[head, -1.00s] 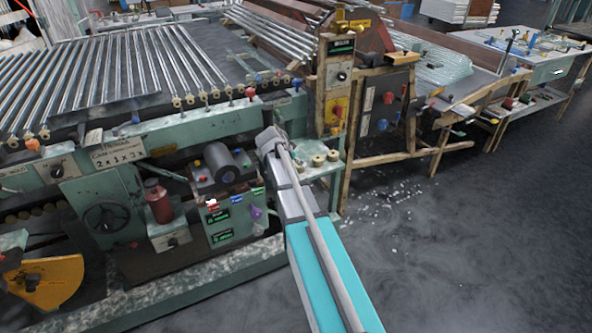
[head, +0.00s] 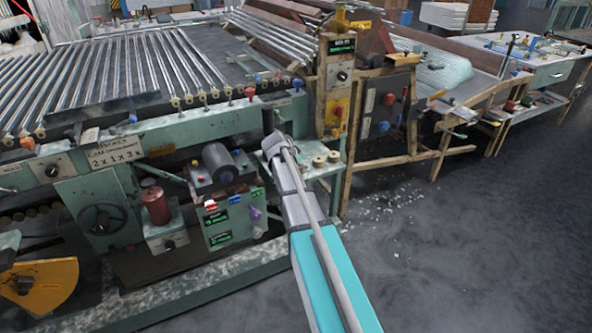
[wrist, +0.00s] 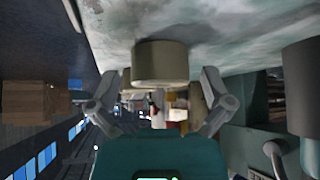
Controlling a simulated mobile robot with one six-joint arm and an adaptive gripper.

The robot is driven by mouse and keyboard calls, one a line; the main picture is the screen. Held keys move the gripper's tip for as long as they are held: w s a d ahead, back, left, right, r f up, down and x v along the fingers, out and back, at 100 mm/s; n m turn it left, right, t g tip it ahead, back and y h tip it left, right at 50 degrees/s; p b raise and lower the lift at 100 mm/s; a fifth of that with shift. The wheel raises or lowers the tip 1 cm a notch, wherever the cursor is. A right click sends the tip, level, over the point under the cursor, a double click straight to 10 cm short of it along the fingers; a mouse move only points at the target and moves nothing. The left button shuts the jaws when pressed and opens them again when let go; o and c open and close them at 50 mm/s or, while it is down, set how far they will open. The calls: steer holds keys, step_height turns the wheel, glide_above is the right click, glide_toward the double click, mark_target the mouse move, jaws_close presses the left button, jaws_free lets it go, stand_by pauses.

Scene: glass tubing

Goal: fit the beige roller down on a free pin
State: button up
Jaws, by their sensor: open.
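In the wrist view a beige roller (wrist: 160,64) sits against a pale, worn surface. My gripper (wrist: 157,77) is open around it, with a clear gap between the roller and each finger. Another beige shape shows partly behind the right finger. In the head view two beige rollers (head: 318,161) (head: 333,156) stand on a small green shelf (head: 322,171) beside my arm. My fingers cannot be made out there. Beige rollers (head: 176,101) line the front edge of the rod bed; at this size I cannot tell which pins are free.
Glass rods (head: 100,75) lie across the bed, left of my arm. A dark motor (head: 220,160) and a red canister (head: 155,205) stand below it. The floor at right is open, with scattered shards.

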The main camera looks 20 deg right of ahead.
steer(key=c, duration=1.1)
steer(key=shift+r, duration=0.15)
steer(key=shift+c, duration=0.2)
step_height(320, 180, up, 3)
steer(key=p, duration=0.3)
steer(key=shift+f, duration=0.2)
steer(key=s+a+r+p, duration=0.2)
steer(key=s+r+p, duration=0.8)
steer(key=s, duration=0.3)
steer(key=shift+s+a, duration=0.15)
steer(key=shift+s, duration=0.25)
